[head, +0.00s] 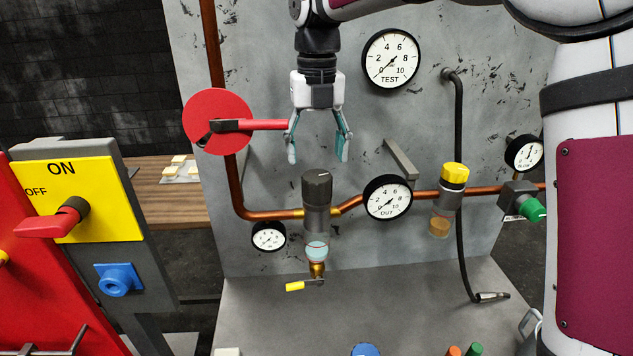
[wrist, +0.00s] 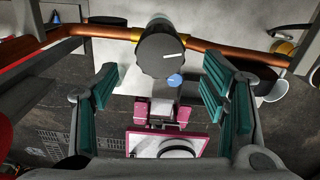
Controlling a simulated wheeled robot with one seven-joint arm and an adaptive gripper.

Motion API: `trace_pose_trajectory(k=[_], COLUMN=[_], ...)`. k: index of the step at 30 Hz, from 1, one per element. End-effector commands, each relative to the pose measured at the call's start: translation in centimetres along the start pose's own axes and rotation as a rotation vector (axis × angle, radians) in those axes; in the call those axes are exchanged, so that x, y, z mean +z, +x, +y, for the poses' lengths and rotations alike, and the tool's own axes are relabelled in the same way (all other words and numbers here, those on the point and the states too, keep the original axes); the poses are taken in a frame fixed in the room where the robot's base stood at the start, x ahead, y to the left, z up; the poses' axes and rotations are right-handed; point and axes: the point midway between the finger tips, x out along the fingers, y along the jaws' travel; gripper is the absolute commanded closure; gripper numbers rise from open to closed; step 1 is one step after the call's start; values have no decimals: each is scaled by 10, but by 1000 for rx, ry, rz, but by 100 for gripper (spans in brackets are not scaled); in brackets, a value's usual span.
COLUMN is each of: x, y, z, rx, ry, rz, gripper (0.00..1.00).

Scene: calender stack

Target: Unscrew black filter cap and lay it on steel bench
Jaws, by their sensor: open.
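The black filter cap (head: 316,187) sits upright on top of the grey filter body (head: 317,221), which has a clear bowl with pale blue liquid below it. The filter is set in the copper pipe line. In the wrist view the cap (wrist: 161,50) shows from above, with a white mark on its top. My gripper (head: 317,158) is open and empty, pointing down above the cap and apart from it. In the wrist view its teal fingers (wrist: 166,98) stand wide, with the cap between and beyond them. The steel bench (head: 260,310) lies below the filter, its front part cut off by the frame.
A red lever with a round red plate (head: 217,122) reaches close to my gripper's left side. The OUT gauge (head: 388,199) and a yellow-capped filter (head: 453,177) stand to the right. A yellow-handled drain valve (head: 302,285) hangs under the bowl. The bench's middle is largely clear.

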Motion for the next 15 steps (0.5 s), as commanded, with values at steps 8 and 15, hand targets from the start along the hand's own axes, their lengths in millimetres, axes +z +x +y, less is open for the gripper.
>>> trace_pose_trajectory(k=[8,15], x=[1,0], y=[1,1], z=[0,0], rx=[-1,-1], ry=[384,710], rz=[1,1], gripper=[33,33])
